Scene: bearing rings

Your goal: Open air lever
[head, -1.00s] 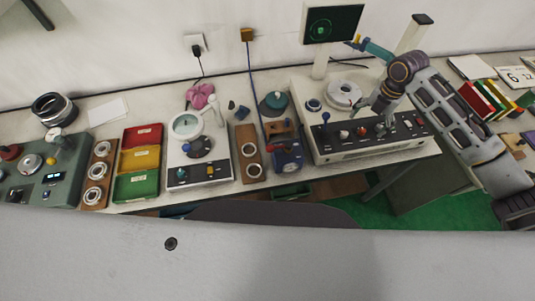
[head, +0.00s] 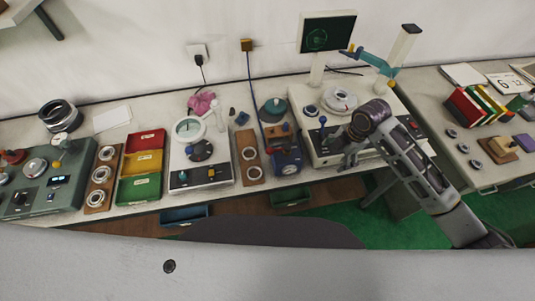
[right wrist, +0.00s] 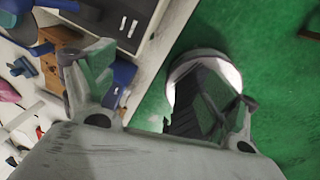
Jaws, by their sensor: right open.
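The measuring machine (head: 412,133) stands right of the table's middle, with a lever with a blue ball knob (head: 322,120) upright at the left of its front panel. I cannot tell for sure that this is the air lever. My right gripper (head: 346,160) is by the machine's front edge, right of and below that lever, apart from it. My forearm hides most of the panel's knobs. In the right wrist view my right gripper (right wrist: 150,95) is open and empty, its fingers wide apart over the table edge and floor. My left gripper is out of view.
A blue device (head: 286,160) and a wooden ring holder (head: 250,158) stand left of the machine. Red, yellow and green trays (head: 140,188) are further left. A screen (head: 327,33) rises behind the machine. Green floor (head: 410,228) lies open before the table.

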